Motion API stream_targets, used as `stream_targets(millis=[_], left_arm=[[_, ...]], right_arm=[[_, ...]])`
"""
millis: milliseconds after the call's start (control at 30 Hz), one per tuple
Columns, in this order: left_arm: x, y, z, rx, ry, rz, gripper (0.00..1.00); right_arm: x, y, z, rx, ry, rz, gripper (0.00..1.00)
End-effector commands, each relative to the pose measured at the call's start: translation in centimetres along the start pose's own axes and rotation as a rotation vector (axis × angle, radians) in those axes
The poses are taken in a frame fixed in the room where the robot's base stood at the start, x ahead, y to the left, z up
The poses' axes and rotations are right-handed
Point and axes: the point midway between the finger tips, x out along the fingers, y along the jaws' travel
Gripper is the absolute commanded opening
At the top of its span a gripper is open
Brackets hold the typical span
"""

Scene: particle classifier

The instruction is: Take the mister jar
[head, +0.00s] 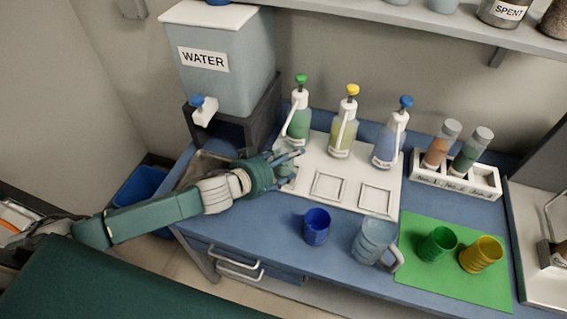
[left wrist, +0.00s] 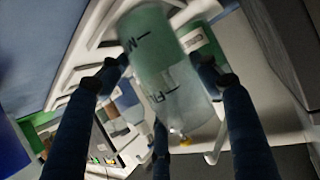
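A small greenish, clear jar (left wrist: 165,65) with dark lettering sits between the fingers of my left gripper (left wrist: 160,80) in the left wrist view. The lettering is only partly readable. In the head view my left gripper (head: 290,160) is over the left end of the white tray (head: 310,206), and its fingers hide most of the jar (head: 286,173). The fingers are straight and spread around the jar. Whether they touch it is hard to tell. My right gripper is not in view.
A blue cup (head: 316,228) and a grey mug (head: 370,240) stand in front. Green (head: 437,245) and yellow (head: 481,254) cups stand on a green mat (head: 420,278).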

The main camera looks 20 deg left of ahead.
Motion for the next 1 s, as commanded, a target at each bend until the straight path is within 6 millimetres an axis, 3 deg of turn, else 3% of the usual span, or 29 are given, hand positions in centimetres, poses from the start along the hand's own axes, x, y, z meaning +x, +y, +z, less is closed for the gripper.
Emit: stream_targets(millis=[467,967,1000], left_arm=[[-0.1,0.0,-0.3,0.001,0.002,0.0,0.29],[-1.6,0.0,-3.5,0.003,0.004,0.001,0.29],[-2.0,0.0,-2.8,0.001,-0.001,0.0,0.29]], right_arm=[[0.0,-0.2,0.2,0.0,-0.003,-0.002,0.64],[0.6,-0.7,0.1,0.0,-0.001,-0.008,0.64],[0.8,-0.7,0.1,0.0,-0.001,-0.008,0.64]])
